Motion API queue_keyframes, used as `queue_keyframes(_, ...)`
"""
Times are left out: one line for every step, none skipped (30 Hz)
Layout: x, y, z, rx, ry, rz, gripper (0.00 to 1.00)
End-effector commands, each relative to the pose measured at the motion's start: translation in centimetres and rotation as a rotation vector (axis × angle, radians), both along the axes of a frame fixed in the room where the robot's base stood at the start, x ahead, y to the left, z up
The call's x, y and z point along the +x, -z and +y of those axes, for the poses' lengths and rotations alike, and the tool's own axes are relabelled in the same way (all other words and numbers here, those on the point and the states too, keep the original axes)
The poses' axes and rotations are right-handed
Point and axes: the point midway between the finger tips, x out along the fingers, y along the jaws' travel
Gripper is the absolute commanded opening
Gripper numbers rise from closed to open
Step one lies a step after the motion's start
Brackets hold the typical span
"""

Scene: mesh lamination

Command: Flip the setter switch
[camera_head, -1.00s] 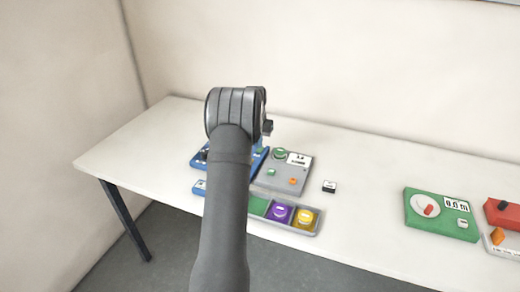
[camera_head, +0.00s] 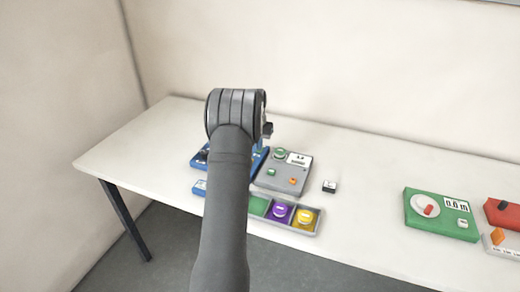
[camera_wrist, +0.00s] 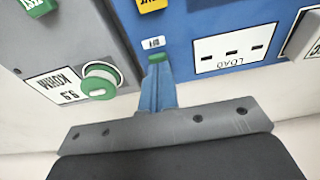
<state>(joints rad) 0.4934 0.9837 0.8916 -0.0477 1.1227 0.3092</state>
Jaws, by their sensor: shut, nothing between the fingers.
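In the wrist view a blue panel (camera_wrist: 213,22) shows upside down, with a white plate marked LOAD (camera_wrist: 235,48) and a small label (camera_wrist: 153,43) too small to read. No marking that reads "setter" is legible. My gripper (camera_wrist: 157,62) is shut and empty, its blue narrow end over the panel just by the small label. A green piece (camera_wrist: 157,58) shows right at its tip; I cannot tell whether it is part of the finger or a switch on the panel. In the head view the blue unit (camera_head: 199,160) is partly hidden behind my arm.
A grey unit (camera_head: 271,184) with a green knob (camera_wrist: 97,86) and a display adjoins the blue panel. A grey tray (camera_head: 318,222) with purple and yellow pieces is in front. A small dark-and-white block (camera_head: 329,187) and a green unit (camera_head: 412,218) are to the right, with bare table between.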

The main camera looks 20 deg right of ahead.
Motion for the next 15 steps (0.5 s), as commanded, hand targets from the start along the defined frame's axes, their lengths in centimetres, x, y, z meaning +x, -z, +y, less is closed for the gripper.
queue_keyframes(-0.01,0.1,0.01,0.0,0.0,0.0,0.0)
queue_keyframes(-0.01,0.15,0.01,0.001,0.0,0.001,0.0)
queue_keyframes(-0.01,0.22,0.01,0.001,0.0,0.001,0.0)
queue_keyframes(-0.01,0.25,0.01,0.001,0.0,0.001,0.0)
queue_keyframes(-0.01,0.31,0.01,0.001,0.0,0.001,0.0)
queue_keyframes(-0.01,0.37,0.01,0.001,0.0,0.001,0.0)
queue_keyframes(-0.01,0.41,0.01,0.001,0.0,0.001,0.0)
queue_keyframes(-0.02,0.46,0.01,0.001,0.0,0.001,0.0)
queue_keyframes(-0.02,0.52,0.02,0.001,0.0,0.001,0.0)
queue_keyframes(-0.03,0.56,0.01,0.001,0.0,0.001,0.0)
queue_keyframes(-0.03,0.61,0.01,0.001,0.0,0.001,0.0)
queue_keyframes(-0.03,0.68,0.01,0.001,0.0,0.001,0.0)
queue_keyframes(-0.02,0.72,0.01,0.001,0.0,0.001,0.0)
queue_keyframes(-0.02,0.71,0.01,0.001,0.0,0.001,0.0)
queue_keyframes(-0.01,0.67,0.0,0.001,0.0,0.001,0.0)
